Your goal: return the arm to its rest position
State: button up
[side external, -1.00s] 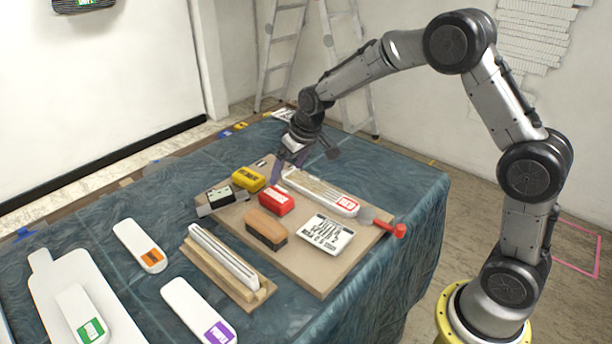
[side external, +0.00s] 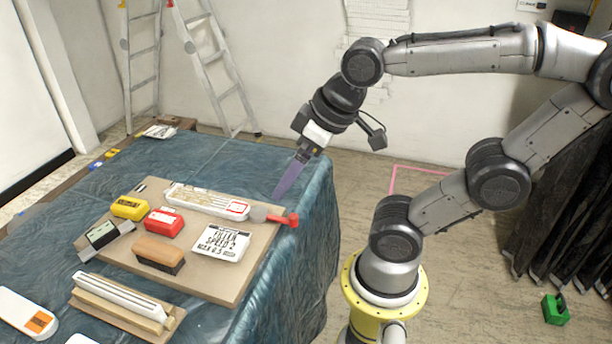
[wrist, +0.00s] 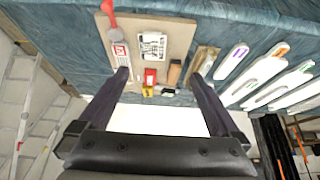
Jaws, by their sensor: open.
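My gripper (side external: 291,176) is at the right edge of the table in the side view, above the cloth and clear of the board. In the wrist view my gripper (wrist: 165,85) shows two dark fingers spread wide apart with nothing held between them. My arm is raised and bent, running from the yellow-ringed base up and over to the gripper. Whether the fingertips touch anything cannot be told from the side view, but none of the objects is in them.
A tan board (side external: 215,279) on the blue-clothed table (side external: 300,245) bears a red block (side external: 164,222), a yellow block (side external: 129,208), a brush (side external: 159,257), a white label pack (side external: 222,243) and a red-handled tool (side external: 283,218). A ladder (side external: 205,60) stands behind.

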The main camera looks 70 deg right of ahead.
jog(key=shift+s+f, duration=0.2)
jog(key=shift+s, duration=0.45)
jog(key=shift+s+f, duration=0.2)
jog(key=shift+s, duration=0.4)
